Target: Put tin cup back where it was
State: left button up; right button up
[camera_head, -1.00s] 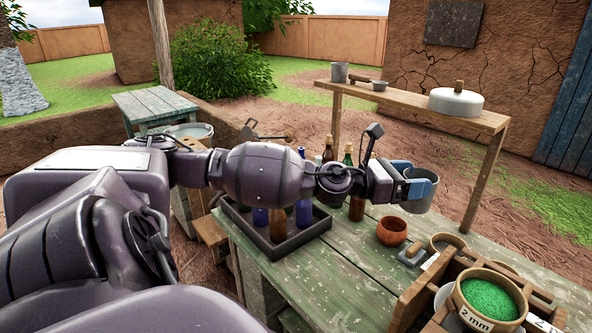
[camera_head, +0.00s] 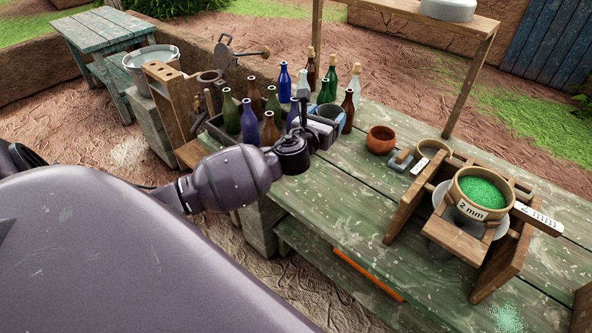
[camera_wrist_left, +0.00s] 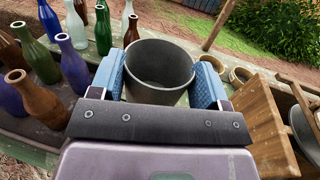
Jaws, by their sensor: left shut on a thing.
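The grey tin cup (camera_head: 329,111) is held in my left gripper (camera_head: 320,122), above the back of the green table among the bottles. In the left wrist view the cup (camera_wrist_left: 160,72) is upright, open side up, between the two blue finger pads of the gripper (camera_wrist_left: 162,80). The pads press on it from both sides. It looks empty inside. I cannot tell whether its base touches the table. My right gripper is not in view.
Several glass bottles (camera_head: 283,82) stand around the cup, some in a dark tray (camera_head: 222,133). An orange clay bowl (camera_head: 380,140) is to the right. A wooden sieve stand with green grains (camera_head: 482,192) stands farther right. The table's front middle (camera_head: 345,205) is clear.

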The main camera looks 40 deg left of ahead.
pick_arm(q)
jog(key=shift+s+a+f+n+g+y+b, duration=0.15)
jog(key=shift+a+f+n+y+b, duration=0.7)
jog(key=shift+f, duration=2.7)
jog(key=shift+s+a+f+m+g+y+b, duration=0.1)
jog(key=shift+s+a+f+y+b, duration=0.2)
jog(key=shift+f+b, duration=2.25)
jog(key=shift+s+a+f+n+g+y+b, duration=0.1)
jog(key=shift+a+f+n+y+b, duration=0.4)
jog(key=shift+f, duration=4.05)
jog(key=shift+a+r+p, duration=0.1)
jog(key=shift+a+p, duration=0.05)
jog(key=shift+p, duration=0.2)
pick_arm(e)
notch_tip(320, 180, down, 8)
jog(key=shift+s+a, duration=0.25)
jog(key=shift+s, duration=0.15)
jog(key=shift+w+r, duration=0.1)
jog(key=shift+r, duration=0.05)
pick_arm(q)
jog(key=shift+f, duration=0.2)
jog(key=o, duration=0.9)
jog(key=shift+c, duration=0.2)
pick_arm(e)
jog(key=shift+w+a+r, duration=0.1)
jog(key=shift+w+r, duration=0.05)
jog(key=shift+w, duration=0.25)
